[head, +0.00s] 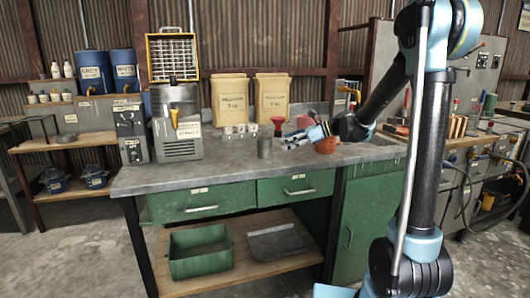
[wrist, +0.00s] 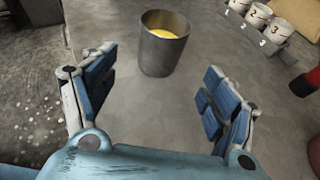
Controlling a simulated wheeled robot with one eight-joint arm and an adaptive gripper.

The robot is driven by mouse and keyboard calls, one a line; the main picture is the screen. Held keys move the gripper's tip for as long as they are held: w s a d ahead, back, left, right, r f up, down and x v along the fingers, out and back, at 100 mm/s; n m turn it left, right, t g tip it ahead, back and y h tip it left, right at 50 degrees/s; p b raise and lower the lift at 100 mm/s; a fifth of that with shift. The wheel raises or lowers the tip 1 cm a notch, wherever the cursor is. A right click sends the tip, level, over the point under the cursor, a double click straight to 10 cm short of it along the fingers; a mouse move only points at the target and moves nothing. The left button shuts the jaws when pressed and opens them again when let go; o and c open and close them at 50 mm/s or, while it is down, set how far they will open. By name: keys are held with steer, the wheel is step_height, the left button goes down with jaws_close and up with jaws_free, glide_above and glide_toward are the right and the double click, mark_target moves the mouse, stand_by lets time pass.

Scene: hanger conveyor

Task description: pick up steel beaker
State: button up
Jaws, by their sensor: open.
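The steel beaker (wrist: 162,52) is a grey metal cup with yellow contents, standing upright on the grey bench top. In the wrist view it is ahead of my open gripper (wrist: 155,95), roughly centred between the blue-padded fingers and beyond their tips. In the head view the beaker (head: 264,147) stands on the bench, just left of my gripper (head: 290,143). The fingers are apart, nothing shows between them, and they do not appear to touch the beaker.
Small numbered white cups (wrist: 258,15) stand right of the beaker. A red funnel-like object (head: 278,126) is behind it, and a terracotta pot (head: 326,145) is near my gripper. A grey machine (head: 178,138) stands to the left. The bench's front edge (head: 230,176) is clear.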

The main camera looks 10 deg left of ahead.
mark_target(265, 150)
steer(key=x, duration=1.1)
steer(key=shift+f, duration=0.1)
steer(key=c, duration=1.4)
